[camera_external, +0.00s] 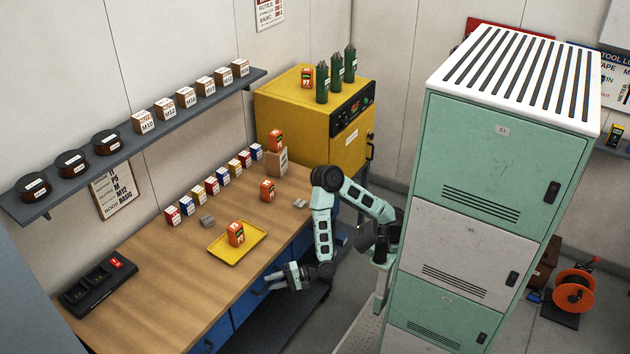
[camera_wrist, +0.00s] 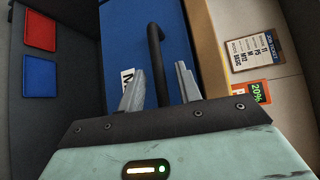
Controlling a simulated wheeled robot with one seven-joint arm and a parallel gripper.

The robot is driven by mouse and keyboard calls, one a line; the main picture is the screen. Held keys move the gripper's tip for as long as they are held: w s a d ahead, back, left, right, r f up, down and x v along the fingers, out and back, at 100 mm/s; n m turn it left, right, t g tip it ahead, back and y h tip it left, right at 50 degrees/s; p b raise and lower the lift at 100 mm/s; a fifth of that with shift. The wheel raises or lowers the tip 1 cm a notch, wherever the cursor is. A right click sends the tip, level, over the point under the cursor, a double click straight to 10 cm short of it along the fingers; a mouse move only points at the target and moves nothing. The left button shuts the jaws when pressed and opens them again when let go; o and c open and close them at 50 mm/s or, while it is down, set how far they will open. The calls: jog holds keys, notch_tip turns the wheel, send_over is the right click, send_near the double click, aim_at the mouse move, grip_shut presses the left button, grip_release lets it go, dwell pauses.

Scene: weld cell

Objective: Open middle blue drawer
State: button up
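Blue drawer fronts (camera_external: 250,302) sit under the front edge of the wooden workbench. In the wrist view, one blue drawer front (camera_wrist: 115,45) fills the upper middle, with a dark bar handle (camera_wrist: 155,50) and a white label partly hidden by a finger. The drawer looks closed. My gripper (camera_external: 282,280) is at the bench's front edge, facing the drawer front. In the wrist view my gripper (camera_wrist: 160,85) is open, with one finger on each side of the handle's line; I cannot tell if they touch it.
The workbench (camera_external: 150,290) holds a yellow tray (camera_external: 222,256) with an orange box, several small boxes and a black charger (camera_external: 98,288). A yellow oven cabinet (camera_external: 285,105) stands behind. A tall green and white locker (camera_external: 495,150) stands right of my arm. The floor between is narrow.

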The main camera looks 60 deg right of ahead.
jog(key=shift+w+a+f, duration=0.1)
jog(key=shift+w+a, duration=0.35)
grip_shut()
jog(key=s+b, duration=0.3)
jog(key=s, duration=1.1)
grip_release()
